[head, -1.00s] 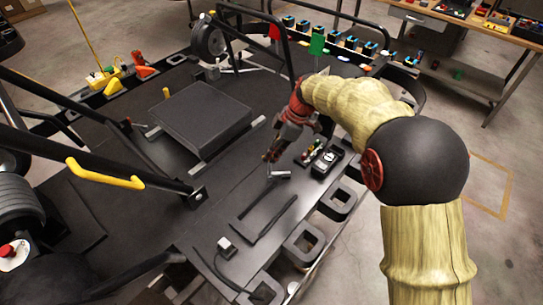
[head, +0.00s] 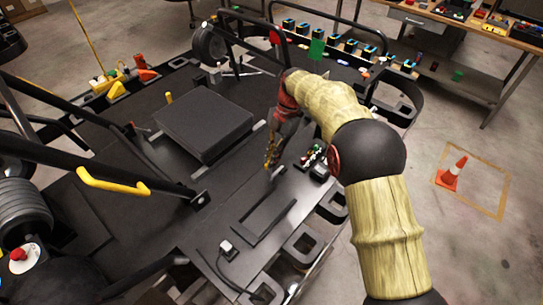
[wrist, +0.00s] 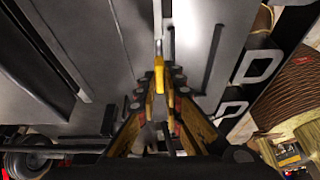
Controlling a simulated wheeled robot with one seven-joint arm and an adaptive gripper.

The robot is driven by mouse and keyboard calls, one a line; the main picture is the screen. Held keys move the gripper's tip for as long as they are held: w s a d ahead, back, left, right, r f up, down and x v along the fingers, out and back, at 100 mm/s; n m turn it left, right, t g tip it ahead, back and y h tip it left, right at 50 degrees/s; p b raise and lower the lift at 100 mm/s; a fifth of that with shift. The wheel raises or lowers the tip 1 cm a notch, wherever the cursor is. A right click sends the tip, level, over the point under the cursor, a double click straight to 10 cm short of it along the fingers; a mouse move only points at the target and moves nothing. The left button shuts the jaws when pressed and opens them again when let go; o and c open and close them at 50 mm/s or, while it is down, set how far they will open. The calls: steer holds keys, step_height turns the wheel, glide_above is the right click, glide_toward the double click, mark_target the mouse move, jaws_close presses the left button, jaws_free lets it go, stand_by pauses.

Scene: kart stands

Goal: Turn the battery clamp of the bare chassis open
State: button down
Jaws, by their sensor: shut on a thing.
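The bare chassis (head: 225,185) is a broad dark deck with tube rails. The battery clamp (wrist: 158,35) shows in the wrist view as a thin metal lever with a yellow grip (wrist: 158,75) at its near end. My gripper (wrist: 160,95) is shut on that yellow grip, with a finger on each side. In the head view my gripper (head: 271,162) points down at the deck, right of the flat dark box; its fingers and my arm hide most of the clamp there.
The flat dark box (head: 204,118) stands left of my gripper. A yellow handle on a rail (head: 110,183) is further left. A small dark device (head: 320,170) with coloured parts sits right of my gripper.

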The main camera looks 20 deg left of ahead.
steer(key=shift+w+r+n, duration=0.1)
steer(key=shift+n, duration=0.2)
stand_by(0.4)
steer(key=c, duration=2)
jaws_free()
steer(key=shift+c, duration=0.2)
steer(key=shift+o, duration=0.6)
steer(key=v, duration=1.1)
steer(key=shift+r, duration=0.4)
steer(key=shift+w+a, duration=0.1)
steer(key=shift+w, duration=0.05)
